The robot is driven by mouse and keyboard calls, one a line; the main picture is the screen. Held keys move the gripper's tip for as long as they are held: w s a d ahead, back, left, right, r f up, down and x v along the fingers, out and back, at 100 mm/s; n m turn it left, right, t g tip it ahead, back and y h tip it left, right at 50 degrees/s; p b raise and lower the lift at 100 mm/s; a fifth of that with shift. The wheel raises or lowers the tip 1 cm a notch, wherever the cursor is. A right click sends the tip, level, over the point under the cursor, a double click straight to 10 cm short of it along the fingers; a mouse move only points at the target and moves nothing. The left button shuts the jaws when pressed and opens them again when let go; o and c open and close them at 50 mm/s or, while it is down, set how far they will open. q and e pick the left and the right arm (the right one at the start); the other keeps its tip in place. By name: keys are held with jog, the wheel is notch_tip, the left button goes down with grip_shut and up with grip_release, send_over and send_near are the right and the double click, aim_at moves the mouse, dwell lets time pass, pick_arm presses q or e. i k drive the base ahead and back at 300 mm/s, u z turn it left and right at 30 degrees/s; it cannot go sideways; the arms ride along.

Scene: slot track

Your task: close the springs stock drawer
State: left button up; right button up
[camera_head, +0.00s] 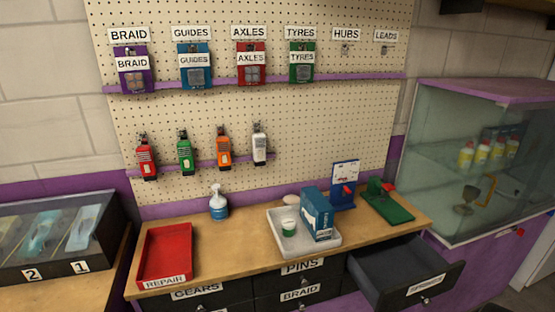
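An open dark drawer (385,262) sticks out of the right end of the wooden counter, at the lower right. Its front panel carries a white label (426,284) that looks like SPRINGS but is small and tilted, and a small knob shows below it. The drawer's inside looks empty. Neither of my grippers shows in the head view.
The counter (245,240) holds a red REPAIR tray (165,254), a spray bottle (218,203), a white tray (322,247) with a blue box (317,214), and a green stand (388,204). Shut drawers lie left of the open one. A glass cabinet (475,160) stands at right.

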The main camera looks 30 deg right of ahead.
aim_at(400, 273)
jog(key=z, duration=2.25)
